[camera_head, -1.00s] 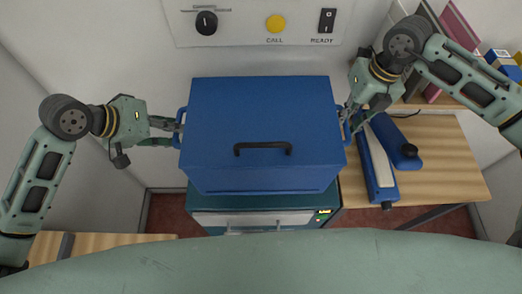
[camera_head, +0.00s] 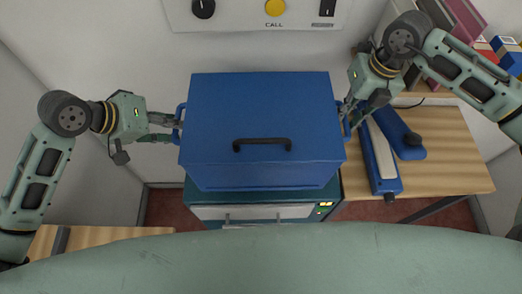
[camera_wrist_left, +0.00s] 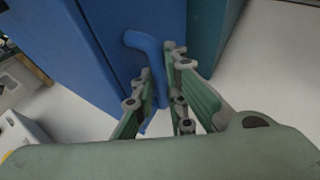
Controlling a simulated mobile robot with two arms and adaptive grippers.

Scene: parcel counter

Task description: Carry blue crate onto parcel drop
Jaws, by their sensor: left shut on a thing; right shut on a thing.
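The blue crate (camera_head: 262,110), a lidded box with a black handle on top, is in the middle of the head view. It hides most of a dark teal unit (camera_head: 333,190) with a white front panel below it. My left gripper (camera_head: 176,127) is shut on the crate's left side handle; the left wrist view shows its fingers (camera_wrist_left: 165,100) around the blue handle (camera_wrist_left: 146,45). My right gripper (camera_head: 349,117) is shut on the crate's right side handle. I cannot tell which thing is the parcel drop, or whether the crate touches the teal unit.
A wall panel (camera_head: 235,12) with a knob, yellow button and switch is behind the crate. A wooden table (camera_head: 450,150) at right bears blue and white devices (camera_head: 380,160). Binders (camera_head: 455,22) stand on a shelf at upper right. A wooden surface (camera_head: 100,236) is at lower left.

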